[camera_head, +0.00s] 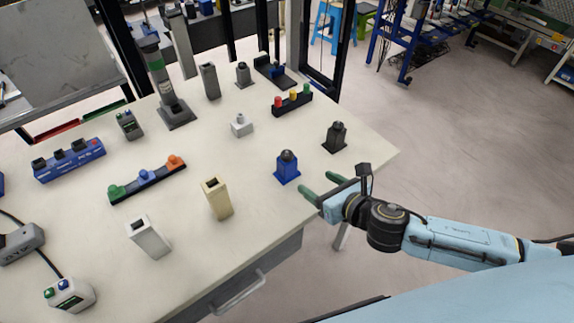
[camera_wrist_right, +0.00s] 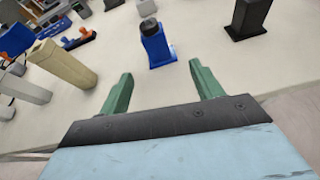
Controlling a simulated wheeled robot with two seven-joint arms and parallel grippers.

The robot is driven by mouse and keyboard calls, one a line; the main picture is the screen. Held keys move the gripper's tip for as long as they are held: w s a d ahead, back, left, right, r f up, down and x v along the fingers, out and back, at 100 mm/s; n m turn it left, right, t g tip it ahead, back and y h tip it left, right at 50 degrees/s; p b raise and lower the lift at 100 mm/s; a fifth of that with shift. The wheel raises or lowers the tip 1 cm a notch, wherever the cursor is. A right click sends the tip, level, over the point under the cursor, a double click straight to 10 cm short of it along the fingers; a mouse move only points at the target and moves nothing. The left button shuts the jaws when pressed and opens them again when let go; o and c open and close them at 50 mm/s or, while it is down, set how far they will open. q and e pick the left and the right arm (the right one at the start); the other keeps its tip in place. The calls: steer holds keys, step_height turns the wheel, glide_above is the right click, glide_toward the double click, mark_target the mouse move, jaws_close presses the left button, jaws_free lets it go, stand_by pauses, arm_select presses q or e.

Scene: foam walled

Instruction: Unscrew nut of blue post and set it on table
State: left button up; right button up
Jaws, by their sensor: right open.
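The blue post (camera_head: 288,172) stands upright on the table near its right front edge, with a dark nut (camera_head: 287,155) on its top. In the right wrist view the blue post (camera_wrist_right: 158,51) stands ahead of the fingers, and its dark nut (camera_wrist_right: 150,27) sits on top. My right gripper (camera_head: 321,183) is open and empty, with green fingers, just to the right of the post and apart from it. The open fingers also show in the right wrist view (camera_wrist_right: 161,83). My left gripper is not in view.
A black post (camera_head: 335,138) stands behind and right of the blue post. A beige post (camera_head: 217,200) and a white post (camera_head: 148,238) stand to its left. A white block (camera_head: 241,126) stands behind. The table (camera_head: 262,215) is bare just in front of the blue post.

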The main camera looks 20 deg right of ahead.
mark_target(292, 166)
steer(key=shift+w+n, duration=0.15)
steer(key=shift+n, duration=0.45)
steer(key=b+x, duration=0.1)
steer(key=x, duration=0.6)
steer(key=shift+a, duration=0.2)
steer(key=shift+a+r+b+x, duration=0.1)
steer(key=shift+b+x, duration=0.05)
steer(key=shift+x, duration=0.85)
steer(key=shift+a+r+b+x, duration=0.1)
steer(key=shift+r+x, duration=0.05)
steer(key=shift+x, duration=0.85)
steer(key=shift+a+r+b+x, duration=0.1)
steer(key=shift+b+x, duration=0.05)
steer(key=shift+x, duration=0.8)
steer(key=shift+w, duration=0.1)
steer(key=c, duration=1.1)
step_height(292, 166, up, 10)
steer(key=p, duration=0.3)
steer(key=shift+r, duration=0.1)
steer(key=shift+c, duration=0.2)
